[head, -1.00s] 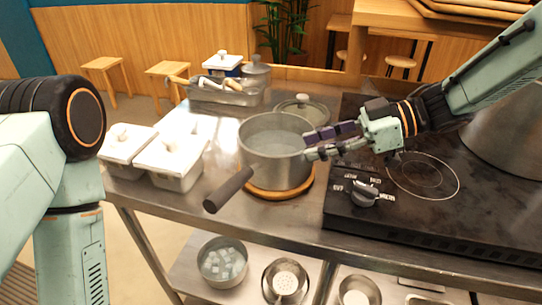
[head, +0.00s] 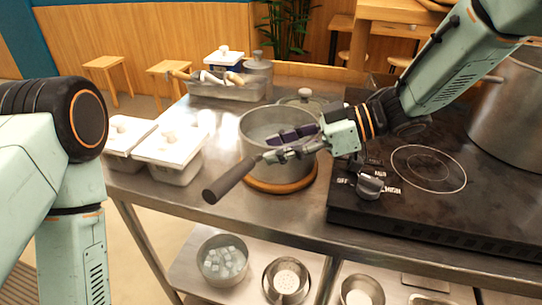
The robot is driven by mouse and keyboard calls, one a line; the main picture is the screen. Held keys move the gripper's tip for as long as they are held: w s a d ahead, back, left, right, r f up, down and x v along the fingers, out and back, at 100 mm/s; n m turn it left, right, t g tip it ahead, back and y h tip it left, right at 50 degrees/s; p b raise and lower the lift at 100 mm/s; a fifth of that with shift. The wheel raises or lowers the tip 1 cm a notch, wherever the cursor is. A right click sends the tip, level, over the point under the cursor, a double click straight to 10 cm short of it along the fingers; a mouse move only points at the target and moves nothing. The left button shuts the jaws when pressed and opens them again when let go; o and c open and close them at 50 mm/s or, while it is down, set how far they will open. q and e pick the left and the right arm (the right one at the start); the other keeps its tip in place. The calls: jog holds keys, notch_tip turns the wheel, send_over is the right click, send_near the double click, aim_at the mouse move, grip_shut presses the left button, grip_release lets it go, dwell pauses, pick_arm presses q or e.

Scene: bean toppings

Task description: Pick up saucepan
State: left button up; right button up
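The grey metal saucepan (head: 285,174) stands upright on a round wooden trivet (head: 300,186) on the steel counter. Its dark handle (head: 229,180) points toward the front left. My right gripper (head: 268,148) reaches in from the right across the pan's front. Its two fingers are apart, with the tips close to where the handle joins the pan; I cannot tell whether they touch it. My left arm shows at the left edge, but its gripper is out of view.
A black stove (head: 420,205) with a knob (head: 370,186) and a large pot (head: 508,115) lies to the right. White-lidded containers (head: 171,146) stand to the left. A lidded pot (head: 304,98) and a metal tray (head: 226,92) are behind. Bowls sit on the lower shelf.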

jog(key=shift+s+r, duration=0.15)
jog(key=shift+s, duration=0.05)
jog(key=c, duration=0.4)
jog(key=shift+w, duration=0.15)
jog(key=shift+c, duration=1.4)
grip_shut()
jog(key=shift+w+r, duration=0.1)
